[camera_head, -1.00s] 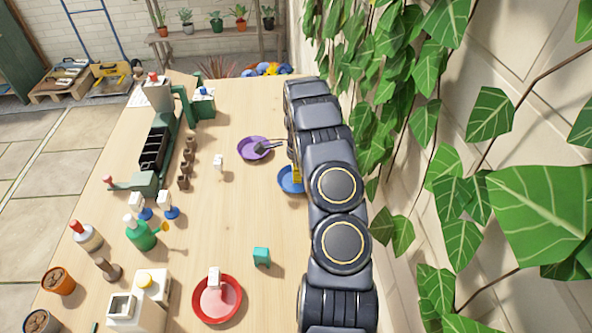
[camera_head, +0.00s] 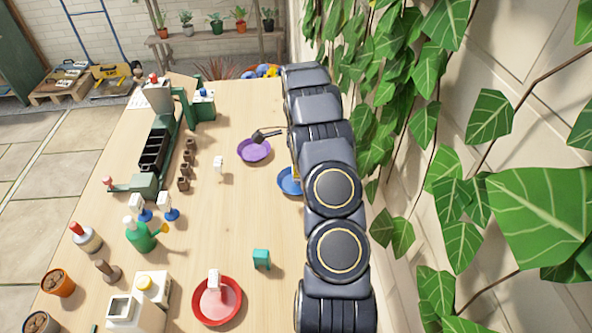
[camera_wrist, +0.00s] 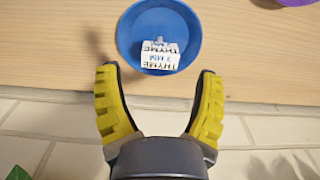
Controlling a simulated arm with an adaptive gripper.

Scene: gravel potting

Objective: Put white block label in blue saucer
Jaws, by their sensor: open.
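The blue saucer (camera_wrist: 128,38) is at the top middle of the wrist view. A white block label (camera_wrist: 160,58) with "THYME" and "3 MM" lettering sits in it, near the rim on my gripper's side. My gripper (camera_wrist: 157,74) is open, its two yellow-padded fingers spread and empty, with the tips just short of the saucer and block in the picture. In the head view the blue saucer (camera_head: 287,183) is partly hidden by my arm, which also hides the block in it. Another white block (camera_head: 218,164) stands on the table, and another (camera_head: 214,278) is at the red saucer.
The purple saucer (camera_head: 252,153) lies beyond the blue one. The red saucer (camera_head: 228,308) and a teal block (camera_head: 261,259) are nearer. Bottles, pots and a green-and-black rack (camera_head: 153,150) fill the left side. A leafy wall is close on the right. The table's middle is mostly clear.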

